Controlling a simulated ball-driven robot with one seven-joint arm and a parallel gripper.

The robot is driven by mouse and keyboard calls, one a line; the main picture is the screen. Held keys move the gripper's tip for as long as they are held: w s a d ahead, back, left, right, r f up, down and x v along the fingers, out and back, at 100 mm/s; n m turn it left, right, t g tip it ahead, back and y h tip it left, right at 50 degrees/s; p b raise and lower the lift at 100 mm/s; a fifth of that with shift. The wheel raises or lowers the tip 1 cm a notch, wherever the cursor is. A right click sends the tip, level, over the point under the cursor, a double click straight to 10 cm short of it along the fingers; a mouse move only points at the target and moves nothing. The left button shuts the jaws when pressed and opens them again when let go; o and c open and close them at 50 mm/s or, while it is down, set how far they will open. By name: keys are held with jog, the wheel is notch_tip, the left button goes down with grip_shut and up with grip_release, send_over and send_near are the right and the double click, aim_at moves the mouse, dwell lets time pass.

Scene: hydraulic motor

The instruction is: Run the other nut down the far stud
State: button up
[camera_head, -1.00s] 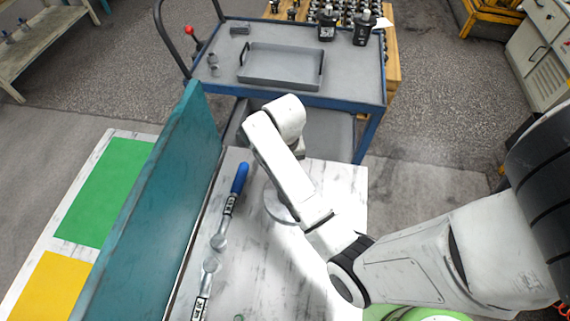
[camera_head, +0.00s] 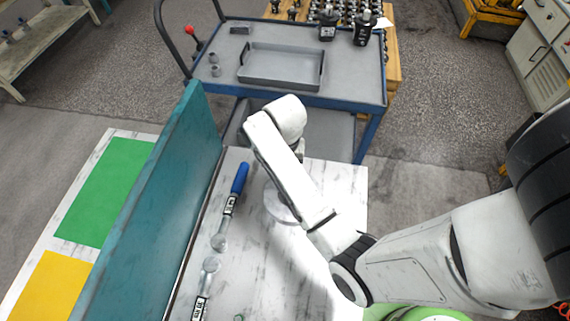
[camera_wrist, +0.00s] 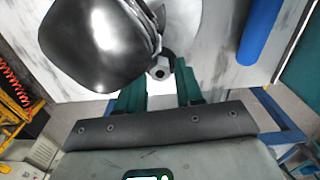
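In the wrist view a metal hex nut (camera_wrist: 160,70) with a dark centre shows at the tips of my gripper (camera_wrist: 160,80). The two green fingers stand apart, one on each side of the nut; I cannot tell whether they touch it. A large dark, shiny rounded body (camera_wrist: 98,45), likely the motor, fills the upper left, beside a pale round plate (camera_wrist: 182,25). The stud under the nut cannot be made out. In the head view my arm hides the gripper and nut; only part of the pale round plate (camera_head: 277,207) shows on the white bench.
A blue-handled wrench (camera_head: 230,207) and a second wrench (camera_head: 207,285) lie on the bench (camera_head: 255,270), left of my arm. A teal panel (camera_head: 160,205) borders the bench's left. Behind stands a blue cart (camera_head: 350,85) with a grey tray (camera_head: 281,67).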

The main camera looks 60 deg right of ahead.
jog(key=n, duration=1)
jog(key=shift+c, duration=0.4)
grip_shut()
jog(key=m, duration=0.5)
jog(key=shift+m, duration=0.4)
